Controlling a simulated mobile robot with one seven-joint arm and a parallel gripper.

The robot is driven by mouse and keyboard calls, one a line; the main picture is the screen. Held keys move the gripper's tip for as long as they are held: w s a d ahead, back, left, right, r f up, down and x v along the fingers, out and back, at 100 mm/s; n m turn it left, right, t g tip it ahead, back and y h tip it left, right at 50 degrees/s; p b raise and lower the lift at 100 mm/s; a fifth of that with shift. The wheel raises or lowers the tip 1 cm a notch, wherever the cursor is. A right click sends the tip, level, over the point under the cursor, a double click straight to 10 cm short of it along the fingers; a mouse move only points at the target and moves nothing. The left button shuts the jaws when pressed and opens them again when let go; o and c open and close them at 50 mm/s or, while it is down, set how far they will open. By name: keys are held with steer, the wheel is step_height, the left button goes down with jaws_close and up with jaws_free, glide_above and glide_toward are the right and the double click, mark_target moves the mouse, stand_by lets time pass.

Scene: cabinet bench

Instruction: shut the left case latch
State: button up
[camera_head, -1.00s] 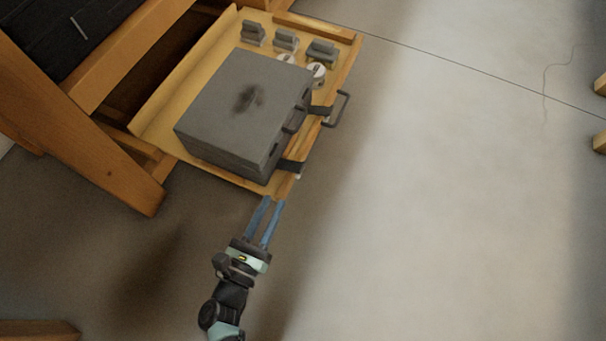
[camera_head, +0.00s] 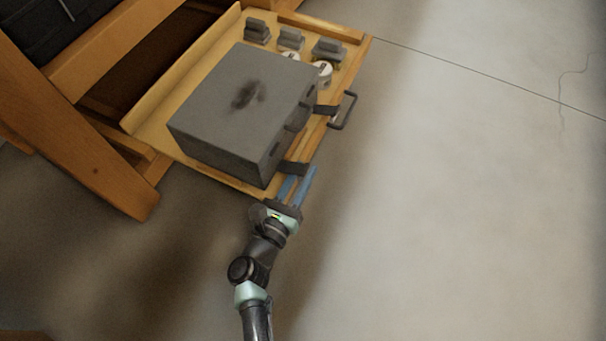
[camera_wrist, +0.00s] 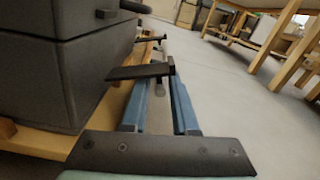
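The dark grey case (camera_head: 245,105) sits closed-lidded on a pulled-out wooden tray. Its left latch (camera_head: 292,168), a dark flap, sticks out from the front face near the lower corner. In the wrist view the left latch (camera_wrist: 140,72) juts out to the right, across the line of my fingers. My gripper (camera_head: 299,180) has its two blue fingers beside this latch, just below it in the head view. The fingers are apart with a gap between them and nothing visibly held. I cannot tell whether a finger touches the flap.
The other latch (camera_head: 326,110) also sticks out, farther along the front, past the case handle (camera_head: 298,117). A tray handle (camera_head: 344,110) protrudes at the right. Grey blocks (camera_head: 291,39) and white round pieces (camera_head: 322,68) stand behind the case. The floor at right is clear.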

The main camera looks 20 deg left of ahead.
steer(key=shift+w, duration=0.2)
steer(key=shift+c, duration=0.3)
jaws_close()
